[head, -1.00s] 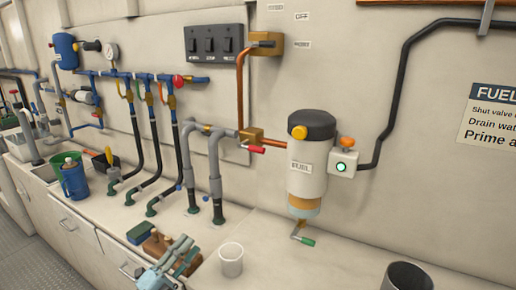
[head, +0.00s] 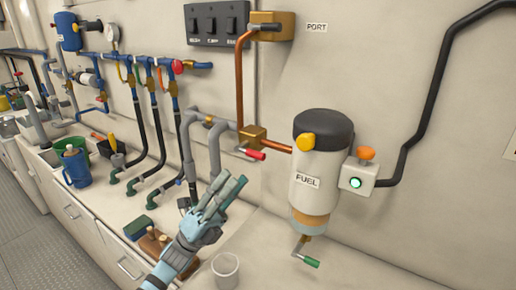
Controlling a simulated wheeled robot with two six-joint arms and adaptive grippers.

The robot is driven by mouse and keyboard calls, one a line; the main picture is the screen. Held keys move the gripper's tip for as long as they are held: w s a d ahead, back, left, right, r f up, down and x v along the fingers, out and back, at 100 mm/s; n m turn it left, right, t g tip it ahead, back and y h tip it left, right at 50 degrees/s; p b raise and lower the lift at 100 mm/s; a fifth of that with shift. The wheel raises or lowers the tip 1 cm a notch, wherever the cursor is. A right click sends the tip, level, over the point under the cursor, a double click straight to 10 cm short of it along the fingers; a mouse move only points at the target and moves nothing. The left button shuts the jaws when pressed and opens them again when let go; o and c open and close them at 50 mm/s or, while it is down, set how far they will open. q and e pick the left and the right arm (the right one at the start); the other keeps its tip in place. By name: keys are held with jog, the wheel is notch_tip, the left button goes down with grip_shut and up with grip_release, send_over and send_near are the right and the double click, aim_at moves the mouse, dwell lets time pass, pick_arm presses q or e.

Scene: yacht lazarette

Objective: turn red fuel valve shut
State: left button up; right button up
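The red-handled fuel valve is a brass block (head: 252,136) on the copper pipe beside the filter. Its red lever (head: 253,154) points right and slightly down, roughly along the short pipe to the filter. My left gripper (head: 230,184) is below and a little left of the lever, apart from it. Its two fingers look parted, with nothing between them. The white fuel filter (head: 307,180), labelled FUEL, has a black cap and yellow knob. My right gripper is not in view.
A green-handled drain lever (head: 308,261) hangs under the filter. Grey hoses (head: 213,150) stand left of the valve. A white cup (head: 225,270) and a wooden brush (head: 153,243) are on the counter. A switch box (head: 357,177) with a green light sits right of the filter.

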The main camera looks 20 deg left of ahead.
aim_at(257, 152)
pick_arm(q)
jog(key=shift+y, duration=0.3)
jog(key=p+x, duration=0.1)
jog(key=x, duration=0.3)
jog(key=w+p+x, duration=0.1)
jog(key=x, duration=0.3)
jog(key=shift+w+d, duration=0.1)
jog(key=shift+s, duration=0.2)
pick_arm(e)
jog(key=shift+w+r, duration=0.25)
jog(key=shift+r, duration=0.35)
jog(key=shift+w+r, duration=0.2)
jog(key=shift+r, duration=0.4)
pick_arm(q)
jog(key=shift+c, duration=0.6)
grip_shut()
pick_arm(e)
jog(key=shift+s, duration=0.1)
